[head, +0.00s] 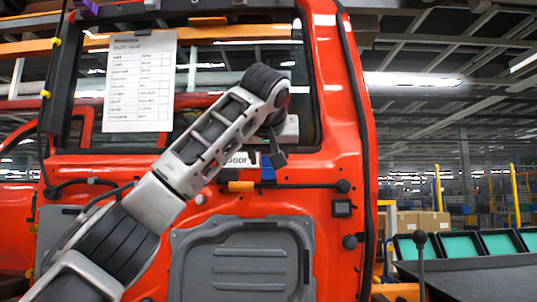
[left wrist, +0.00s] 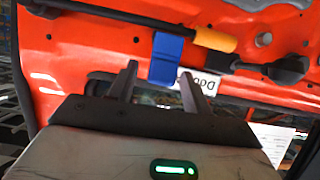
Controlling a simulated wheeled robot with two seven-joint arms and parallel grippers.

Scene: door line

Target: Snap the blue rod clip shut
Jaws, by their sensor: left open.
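The blue rod clip (head: 268,169) sits on the red door panel, just below the window. In the left wrist view the clip (left wrist: 167,58) is a blue strap-like piece at a dark rod (left wrist: 130,17) with an orange sleeve (left wrist: 215,38). I cannot tell whether the clip is latched. My left gripper (head: 279,158) is by the clip in the head view, partly hidden by its own wrist. In the left wrist view the gripper's two dark fingers (left wrist: 159,72) are apart, with the clip showing between and beyond their tips. They hold nothing. My right gripper is not in view.
A white label plate (head: 238,160) is beside the clip. A printed sheet (head: 140,82) hangs over the window. A grey panel (head: 240,262) covers the lower door. Teal bins (head: 460,245) and a dark tabletop (head: 480,275) stand at right.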

